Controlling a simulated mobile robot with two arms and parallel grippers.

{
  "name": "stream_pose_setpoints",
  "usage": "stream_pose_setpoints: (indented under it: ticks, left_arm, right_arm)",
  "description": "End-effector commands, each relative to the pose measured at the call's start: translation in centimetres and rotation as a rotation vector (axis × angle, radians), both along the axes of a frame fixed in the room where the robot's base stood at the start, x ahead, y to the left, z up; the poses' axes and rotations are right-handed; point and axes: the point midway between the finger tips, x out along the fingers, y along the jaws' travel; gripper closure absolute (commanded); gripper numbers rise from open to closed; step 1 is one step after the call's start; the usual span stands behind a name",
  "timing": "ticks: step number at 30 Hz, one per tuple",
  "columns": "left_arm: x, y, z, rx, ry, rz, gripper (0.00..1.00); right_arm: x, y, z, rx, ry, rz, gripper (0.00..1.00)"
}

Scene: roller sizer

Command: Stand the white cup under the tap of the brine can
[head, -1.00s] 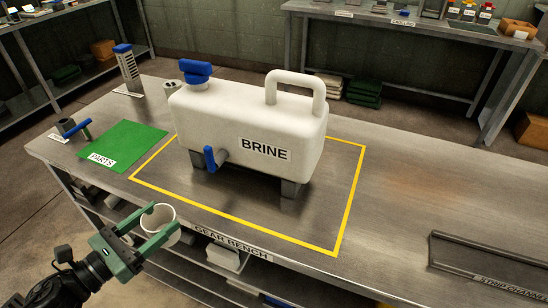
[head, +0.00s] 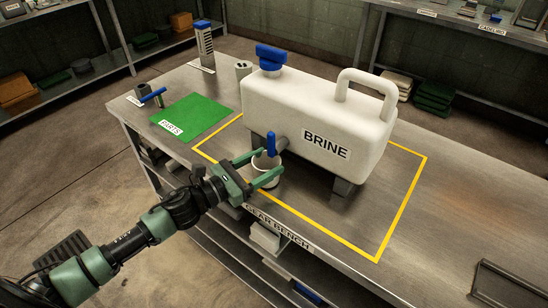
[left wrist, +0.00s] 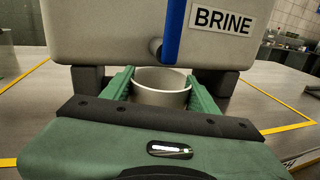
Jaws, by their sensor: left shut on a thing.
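The white brine can (head: 318,125) stands on short dark legs on the bench, inside a yellow outline. Its tap with a blue lever (head: 271,146) sticks out low on the front. My left gripper (head: 267,165) is shut on the white cup (head: 265,171), one green finger on each side. The cup is upright. In the left wrist view the cup (left wrist: 161,90) shows between the fingers, below the tap's blue lever (left wrist: 173,30), with the dark spout (left wrist: 155,46) just above its far rim. I cannot tell whether its base touches the bench. My right gripper is not in view.
The can's dark legs (left wrist: 88,82) stand to either side of the gripper. A green parts mat (head: 190,115) lies left of the can. A grey strip channel (head: 510,285) lies at lower right. The bench to the right of the can is clear.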

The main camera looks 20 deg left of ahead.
Motion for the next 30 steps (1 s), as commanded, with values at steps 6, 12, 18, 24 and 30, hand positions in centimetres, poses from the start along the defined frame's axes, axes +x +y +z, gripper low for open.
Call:
stream_pose_setpoints:
  ticks: [6, 12, 18, 24, 30]
  left_arm:
    - [2.7, -1.9, 0.3, 0.000, -0.003, 0.000, 0.87]
    - [2.5, -1.8, -0.6, 0.001, -0.001, 0.000, 0.87]
    - [2.5, -1.7, -0.7, 0.001, -0.001, 0.000, 0.35]
    - [2.4, -1.7, -0.7, 0.001, -0.001, 0.000, 0.32]
    - [2.3, -1.7, -0.6, 0.001, 0.000, 0.000, 0.32]
  right_arm:
    - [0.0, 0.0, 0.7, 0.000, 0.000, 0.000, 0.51]
    - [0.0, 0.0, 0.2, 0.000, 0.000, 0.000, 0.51]
    - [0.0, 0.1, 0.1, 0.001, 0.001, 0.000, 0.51]
    - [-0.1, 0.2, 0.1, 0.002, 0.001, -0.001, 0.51]
    - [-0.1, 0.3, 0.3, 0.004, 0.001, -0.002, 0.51]
